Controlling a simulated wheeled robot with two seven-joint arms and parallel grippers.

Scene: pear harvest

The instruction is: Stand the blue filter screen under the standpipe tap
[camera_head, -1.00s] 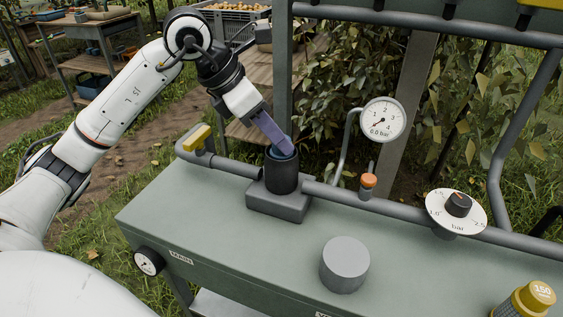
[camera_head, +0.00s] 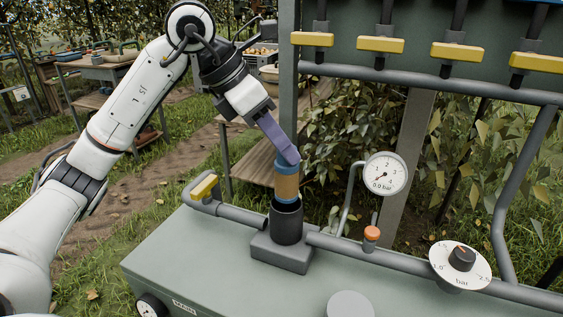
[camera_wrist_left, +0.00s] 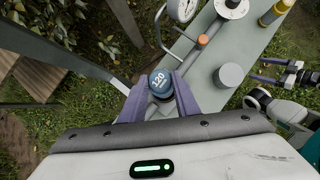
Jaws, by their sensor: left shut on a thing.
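The blue filter screen (camera_head: 287,186) has a blue cap, a tan-brown middle and a blue lower ring. It stands upright over the open black housing (camera_head: 286,222) on the pipe; whether its lower end is still inside the mouth cannot be told. My left gripper (camera_head: 287,155) is shut on its cap from above. In the left wrist view the cap (camera_wrist_left: 160,83) reads 120 between the two purple fingers. My right gripper (camera_wrist_left: 267,71) shows at the right of the wrist view, its fingers apart and empty. I cannot make out the standpipe tap for certain.
The green bench (camera_head: 205,262) carries the pipe with a yellow-handled valve (camera_head: 204,187), an orange-capped fitting (camera_head: 371,233), a gauge (camera_head: 386,173) and a bar dial (camera_head: 461,262). A grey cylinder (camera_wrist_left: 229,76) stands on the bench. Yellow-handled valves (camera_head: 381,45) line the rack above.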

